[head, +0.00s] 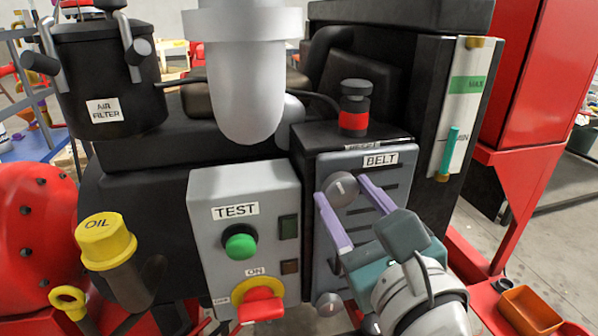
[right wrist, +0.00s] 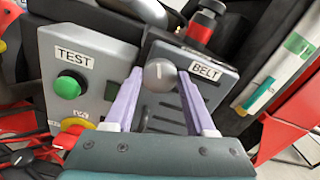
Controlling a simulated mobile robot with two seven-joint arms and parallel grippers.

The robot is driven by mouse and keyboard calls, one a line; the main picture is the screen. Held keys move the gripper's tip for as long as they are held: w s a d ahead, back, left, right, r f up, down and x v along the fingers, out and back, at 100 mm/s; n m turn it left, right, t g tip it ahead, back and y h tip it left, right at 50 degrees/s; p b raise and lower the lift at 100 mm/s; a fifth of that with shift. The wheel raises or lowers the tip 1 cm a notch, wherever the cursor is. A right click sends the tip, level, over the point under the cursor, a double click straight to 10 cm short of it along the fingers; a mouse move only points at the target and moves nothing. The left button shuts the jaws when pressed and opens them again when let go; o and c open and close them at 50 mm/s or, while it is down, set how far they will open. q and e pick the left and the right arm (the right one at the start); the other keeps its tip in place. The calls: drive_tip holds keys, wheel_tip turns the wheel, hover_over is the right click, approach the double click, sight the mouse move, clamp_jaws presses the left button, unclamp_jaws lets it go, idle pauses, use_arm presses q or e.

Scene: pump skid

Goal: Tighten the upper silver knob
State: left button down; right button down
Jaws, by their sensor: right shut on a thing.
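The upper silver knob (head: 343,185) is a round grey knob with a pale line on its face, at the upper left of the grey BELT panel (head: 379,203). It also shows in the right wrist view (right wrist: 159,77). My right gripper (head: 341,190) reaches up from the lower right, with one lilac finger on each side of this knob, shut on it. A lower silver knob (head: 328,303) sits near the bottom of the same panel, clear of the fingers. My left gripper is not in view.
Left of the panel is the TEST box (head: 260,190) with a green button (head: 240,245) and a red switch on yellow (head: 261,302). A black and red cap (head: 354,108) stands above the panel. A white cylinder (head: 248,75) hangs over the TEST box. An orange bin (head: 531,311) lies lower right.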

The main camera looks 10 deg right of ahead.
drive_tip(key=n, duration=0.3)
drive_tip(key=shift+n, duration=0.4)
drive_tip(key=n, duration=0.3)
drive_tip(key=shift+n+p, duration=0.3)
drive_tip(key=shift+p, duration=0.1)
drive_tip(key=n, duration=0.3)
drive_tip(key=shift+a+n+p, duration=0.1)
drive_tip(key=shift+n+p, duration=0.2)
drive_tip(key=shift+n, duration=0.1)
drive_tip(key=n, duration=0.4)
drive_tip(key=shift+p, duration=0.35)
drive_tip(key=n, duration=0.4)
drive_tip(key=shift+p, duration=0.35)
drive_tip(key=n, duration=0.3)
drive_tip(key=shift+f+n+p, duration=0.15)
drive_tip(key=shift+n+p, duration=0.15)
drive_tip(key=n, duration=0.4)
drive_tip(key=shift+n, duration=0.3)
drive_tip(key=shift+n+p, duration=0.4)
drive_tip(key=shift+n, duration=1.1)
